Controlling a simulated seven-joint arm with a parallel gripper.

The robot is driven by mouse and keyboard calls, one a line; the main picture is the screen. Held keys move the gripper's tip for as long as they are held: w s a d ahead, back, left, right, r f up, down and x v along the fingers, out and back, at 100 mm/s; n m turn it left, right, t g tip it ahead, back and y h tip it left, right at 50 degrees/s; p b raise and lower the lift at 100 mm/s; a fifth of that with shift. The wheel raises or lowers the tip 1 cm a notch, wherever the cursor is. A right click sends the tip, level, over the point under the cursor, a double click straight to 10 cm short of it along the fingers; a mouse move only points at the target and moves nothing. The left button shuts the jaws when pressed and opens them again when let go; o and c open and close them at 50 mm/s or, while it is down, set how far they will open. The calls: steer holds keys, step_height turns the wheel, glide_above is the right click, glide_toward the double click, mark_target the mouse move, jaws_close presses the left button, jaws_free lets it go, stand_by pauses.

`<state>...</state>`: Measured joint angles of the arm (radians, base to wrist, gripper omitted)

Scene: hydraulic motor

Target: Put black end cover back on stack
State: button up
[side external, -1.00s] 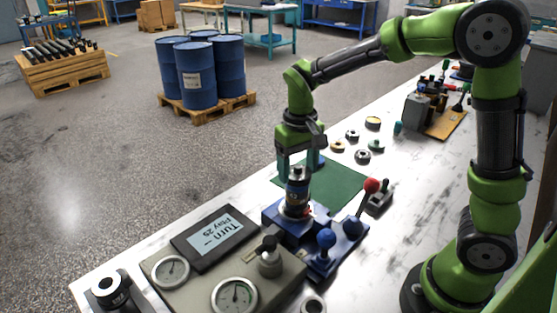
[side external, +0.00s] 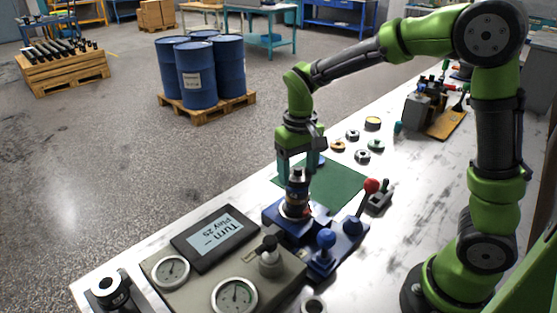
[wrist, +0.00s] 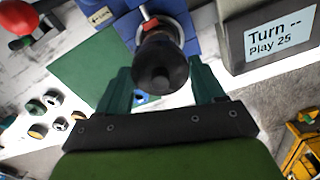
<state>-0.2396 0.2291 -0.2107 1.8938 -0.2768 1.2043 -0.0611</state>
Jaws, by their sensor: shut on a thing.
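The black end cover (side external: 298,175) is a dark round piece at the top of the stack (side external: 296,207), which stands upright in the blue fixture (side external: 281,222). My gripper (side external: 297,168) points straight down over the fixture, its teal fingers shut on the cover. In the wrist view the dark cover (wrist: 160,66) sits between the two fingers (wrist: 161,80) and hides most of the stack below. I cannot tell whether the cover is fully seated or slightly above the stack.
A red-knobbed lever (side external: 371,186) and a blue-knobbed lever (side external: 326,239) stand close to the fixture. A display (side external: 215,237) and gauges are in front. A green mat (side external: 335,187) lies bare behind, with several small rings (side external: 362,157) beyond it.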

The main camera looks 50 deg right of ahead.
steer(key=shift+r, duration=0.35)
steer(key=shift+f, duration=0.5)
stand_by(0.4)
steer(key=o, duration=1.4)
steer(key=shift+c, duration=0.2)
steer(key=shift+o, duration=0.2)
steer(key=shift+r, duration=0.1)
steer(key=shift+r, duration=2.3)
